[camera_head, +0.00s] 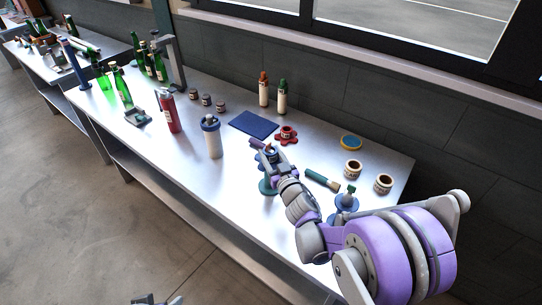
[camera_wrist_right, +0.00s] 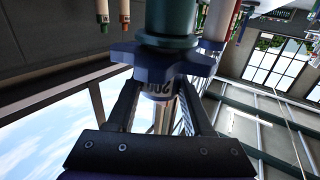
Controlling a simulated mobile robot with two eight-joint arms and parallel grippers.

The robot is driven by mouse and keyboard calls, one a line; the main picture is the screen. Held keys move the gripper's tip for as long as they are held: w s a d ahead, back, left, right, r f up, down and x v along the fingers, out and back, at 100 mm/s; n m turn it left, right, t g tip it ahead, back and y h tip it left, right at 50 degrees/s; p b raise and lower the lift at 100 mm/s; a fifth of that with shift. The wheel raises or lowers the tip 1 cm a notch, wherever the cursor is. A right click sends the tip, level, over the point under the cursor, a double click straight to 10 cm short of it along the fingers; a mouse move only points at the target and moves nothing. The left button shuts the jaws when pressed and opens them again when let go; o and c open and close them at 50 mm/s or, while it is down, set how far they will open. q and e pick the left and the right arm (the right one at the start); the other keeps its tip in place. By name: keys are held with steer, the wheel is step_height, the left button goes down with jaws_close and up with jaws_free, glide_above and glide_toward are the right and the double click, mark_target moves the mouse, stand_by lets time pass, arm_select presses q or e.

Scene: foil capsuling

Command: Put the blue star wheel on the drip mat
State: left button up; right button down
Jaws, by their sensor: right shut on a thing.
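The blue star wheel (camera_wrist_right: 165,62) is large in the right wrist view, with its labelled hub (camera_wrist_right: 158,90) between the fingers. My right gripper (camera_head: 268,150) is shut on this hub. In the head view the gripper and arm hide most of the wheel. A teal stand (camera_head: 267,187) shows just under the gripper; a teal cylinder (camera_wrist_right: 170,22) adjoins the wheel in the wrist view. I cannot tell whether they touch. The drip mat (camera_head: 254,124), dark blue and flat, lies bare just behind and left of the gripper. A bit of my left gripper (camera_head: 158,299) shows at the bottom edge.
A red star wheel (camera_head: 287,135) lies beside the mat's right edge. A white shaker with a blue collar (camera_head: 212,138) stands to the left. Two small bottles (camera_head: 264,91) stand behind. Right of my arm are a green-handled tool (camera_head: 322,181), a blue spool (camera_head: 346,201) and jars (camera_head: 353,170).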

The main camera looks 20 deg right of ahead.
steer(key=shift+s, duration=0.2)
steer(key=shift+c, duration=1.4)
jaws_free()
steer(key=shift+f, duration=0.1)
